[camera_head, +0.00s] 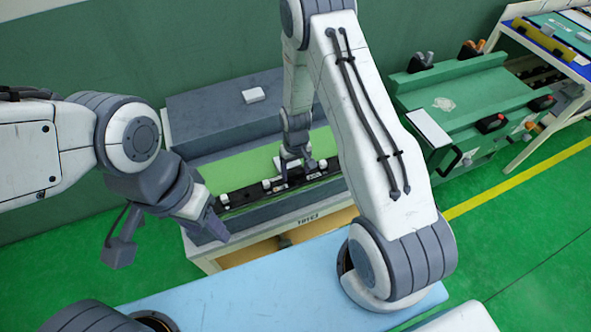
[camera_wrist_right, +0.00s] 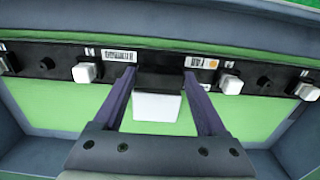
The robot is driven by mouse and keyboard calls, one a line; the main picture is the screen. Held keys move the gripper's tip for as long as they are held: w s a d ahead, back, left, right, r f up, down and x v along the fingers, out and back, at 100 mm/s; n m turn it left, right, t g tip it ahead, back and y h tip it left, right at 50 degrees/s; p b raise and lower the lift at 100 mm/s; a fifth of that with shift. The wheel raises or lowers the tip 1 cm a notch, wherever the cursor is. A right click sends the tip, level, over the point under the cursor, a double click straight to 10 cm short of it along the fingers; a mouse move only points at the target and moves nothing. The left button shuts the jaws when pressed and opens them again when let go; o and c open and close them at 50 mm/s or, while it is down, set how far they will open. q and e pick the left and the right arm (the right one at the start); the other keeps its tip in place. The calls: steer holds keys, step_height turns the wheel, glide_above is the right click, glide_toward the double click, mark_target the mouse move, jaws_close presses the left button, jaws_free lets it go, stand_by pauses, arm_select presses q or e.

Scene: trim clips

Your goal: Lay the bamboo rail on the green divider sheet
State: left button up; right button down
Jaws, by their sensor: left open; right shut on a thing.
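A long black rail (camera_head: 240,195) with white clips and printed labels stretches over the front part of the green sheet (camera_head: 230,168) inside a grey box. No bamboo-coloured rail shows. In the right wrist view the rail (camera_wrist_right: 40,58) runs across the top, with green sheet (camera_wrist_right: 60,105) on both sides of it. I cannot tell whether the rail touches the sheet. My left gripper (camera_head: 212,224) is open and empty, near the box's front left corner.
The grey box's walls (camera_head: 225,108) enclose the sheet, and a small white block (camera_head: 253,95) lies on its back ledge. A green workbench (camera_head: 465,100) stands at the right, with a shelf rack (camera_head: 555,40) beyond. Green floor (camera_head: 540,230) is open at the right.

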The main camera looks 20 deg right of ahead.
mark_target(296, 173)
steer(key=shift+f+b, duration=0.3)
steer(key=shift+f, duration=0.15)
jaws_free()
step_height(296, 173, up, 11)
steer(key=b, duration=0.1)
steer(key=shift+f, duration=0.2)
